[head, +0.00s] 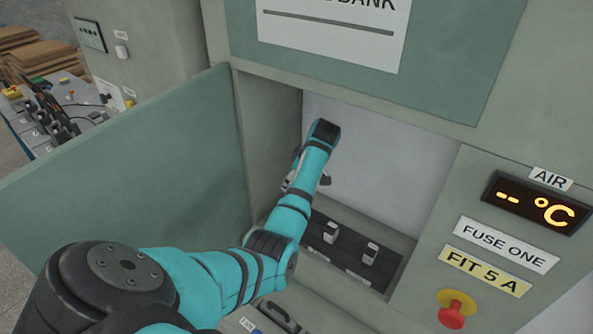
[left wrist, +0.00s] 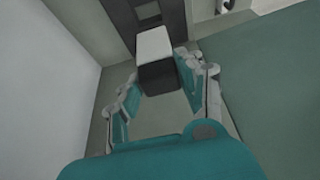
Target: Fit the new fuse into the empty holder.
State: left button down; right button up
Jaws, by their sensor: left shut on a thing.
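My left arm reaches into the open cabinet recess in the head view. My left gripper (head: 308,180) is mostly hidden there behind its own arm. In the left wrist view its fingers (left wrist: 157,80) are shut on a small block with a pale face and a dark face, seemingly the fuse (left wrist: 155,45). A dark holder strip (head: 350,250) lies along the recess floor and also shows beyond the block in the wrist view (left wrist: 172,14). The arm covers the strip's left end, and I cannot make out an empty holder. My right gripper is out of view.
The open green door (head: 130,160) stands left of the recess. The recess has free room right of my arm.

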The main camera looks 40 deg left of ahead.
pick_arm(q)
jog(key=shift+w+d, duration=0.1)
jog(key=shift+w, duration=0.05)
jog(key=shift+w+d+p, duration=0.1)
jog(key=shift+p, duration=0.35)
notch_tip(320, 180, down, 3)
jog(key=shift+r+b, duration=0.15)
jog(key=shift+b, duration=0.75)
notch_tip(320, 180, down, 2)
jog(key=shift+f+b, duration=0.25)
jog(key=shift+b, duration=0.4)
jog(key=shift+f, duration=0.35)
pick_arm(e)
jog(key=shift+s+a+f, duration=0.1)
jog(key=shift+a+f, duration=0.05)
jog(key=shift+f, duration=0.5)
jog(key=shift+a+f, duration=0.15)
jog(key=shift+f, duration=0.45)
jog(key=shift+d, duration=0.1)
